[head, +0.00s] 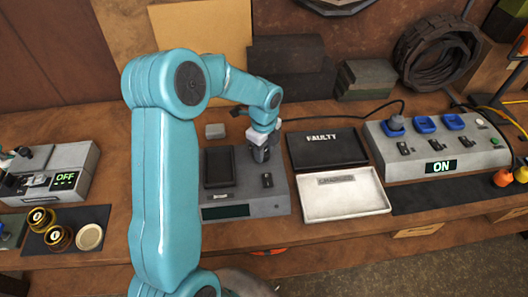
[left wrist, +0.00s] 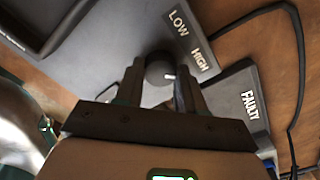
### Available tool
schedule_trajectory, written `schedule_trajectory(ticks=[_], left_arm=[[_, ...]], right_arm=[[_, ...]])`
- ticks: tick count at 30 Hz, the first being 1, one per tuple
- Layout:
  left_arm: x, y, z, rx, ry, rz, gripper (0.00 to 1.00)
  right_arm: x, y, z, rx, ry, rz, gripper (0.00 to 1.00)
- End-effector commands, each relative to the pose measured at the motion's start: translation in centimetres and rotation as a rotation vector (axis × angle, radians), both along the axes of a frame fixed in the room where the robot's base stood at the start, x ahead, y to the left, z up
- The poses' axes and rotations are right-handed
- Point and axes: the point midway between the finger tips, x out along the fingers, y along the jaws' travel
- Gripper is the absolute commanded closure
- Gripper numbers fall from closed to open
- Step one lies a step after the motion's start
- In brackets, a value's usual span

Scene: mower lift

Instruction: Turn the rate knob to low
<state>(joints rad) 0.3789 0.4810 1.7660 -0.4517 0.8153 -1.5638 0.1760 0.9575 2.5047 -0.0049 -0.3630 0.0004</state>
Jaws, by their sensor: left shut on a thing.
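The rate knob (left wrist: 156,68) is a dark round knob in the left wrist view, beside a dark plate (left wrist: 190,38) lettered LOW and HIGH. A short white mark shows on the knob's right side, nearer HIGH than LOW. My left gripper (left wrist: 161,80) has one finger on each side of the knob and is shut on it. In the head view, my left gripper (head: 260,152) reaches down onto the back of a grey device (head: 225,200) and hides the knob.
A black FAULTY tray (head: 327,147) and a white tray (head: 345,200) stand right of the device. Further right is a charger box (head: 440,150) reading ON.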

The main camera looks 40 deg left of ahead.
Motion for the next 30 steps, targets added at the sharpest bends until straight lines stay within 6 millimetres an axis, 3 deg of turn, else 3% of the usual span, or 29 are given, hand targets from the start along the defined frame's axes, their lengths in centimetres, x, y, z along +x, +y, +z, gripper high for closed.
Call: schedule_trajectory(ticks=[18, 30], left_arm=[[0.1, 0.3, 0.1, 0.005, -0.008, 0.563, 0.92], [0.1, 0.2, 0.2, 0.005, -0.008, 0.778, 0.92]], right_arm=[[0.0, 0.0, -3.4, 0.0, 0.0, 0.0, 0.57], [0.0, 0.0, -4.2, 0.0, 0.0, 0.0, 0.57]])
